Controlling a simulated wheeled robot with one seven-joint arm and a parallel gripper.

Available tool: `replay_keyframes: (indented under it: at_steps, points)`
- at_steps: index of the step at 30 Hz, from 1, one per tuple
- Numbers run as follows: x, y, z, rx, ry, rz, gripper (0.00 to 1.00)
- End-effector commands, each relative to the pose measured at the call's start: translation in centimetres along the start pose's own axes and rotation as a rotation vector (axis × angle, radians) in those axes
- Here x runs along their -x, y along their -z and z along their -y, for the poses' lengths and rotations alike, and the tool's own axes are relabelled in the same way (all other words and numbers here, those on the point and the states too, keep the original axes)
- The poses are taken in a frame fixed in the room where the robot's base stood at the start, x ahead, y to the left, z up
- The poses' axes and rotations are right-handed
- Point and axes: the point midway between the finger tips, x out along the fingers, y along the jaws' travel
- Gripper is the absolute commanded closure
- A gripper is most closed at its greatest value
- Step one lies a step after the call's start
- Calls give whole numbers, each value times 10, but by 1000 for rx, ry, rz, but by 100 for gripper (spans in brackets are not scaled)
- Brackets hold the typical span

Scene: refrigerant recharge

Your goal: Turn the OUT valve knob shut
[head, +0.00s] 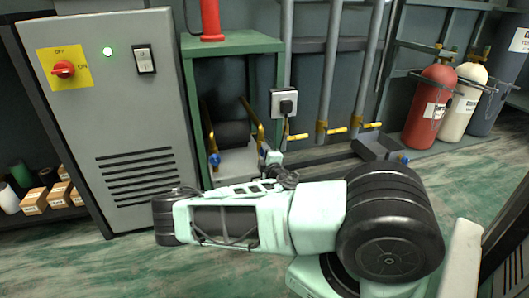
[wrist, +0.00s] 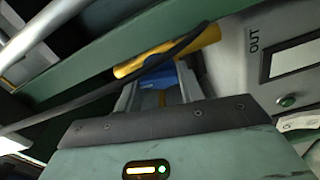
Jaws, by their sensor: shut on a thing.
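The OUT valve knob (wrist: 158,76) is blue and shows in the wrist view below a yellow pipe (wrist: 170,50), left of the printed OUT label (wrist: 253,40). My gripper (wrist: 157,92) has a finger on each side of the knob and is shut on it. In the head view my gripper (head: 271,158) is at the right side of the machine under the green frame, and the OUT knob is mostly hidden there. Another blue knob (head: 214,160) sits on the left yellow pipe. How far the OUT knob is turned I cannot tell.
A green frame (head: 232,42) stands over the machine, and a black cable (wrist: 150,65) crosses close to my gripper. A grey cabinet (head: 120,110) with a red switch is on the left. Yellow-handled pipes (head: 327,80) and gas cylinders (head: 431,105) are on the right.

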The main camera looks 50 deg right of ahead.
Motion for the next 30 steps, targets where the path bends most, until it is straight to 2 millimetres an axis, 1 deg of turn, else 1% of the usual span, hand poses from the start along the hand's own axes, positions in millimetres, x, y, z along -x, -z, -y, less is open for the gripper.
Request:
replay_keyframes:
  at_steps: [6,12,27,28,29,30]
  points:
    - [0,0,0,124,1,-1,85]
    - [0,1,1,189,1,-2,85]
    - [0,1,2,211,1,-2,85]
    - [0,1,2,211,1,-2,57]
    - [0,1,2,211,1,-2,48]
    - [0,1,2,211,1,-2,43]
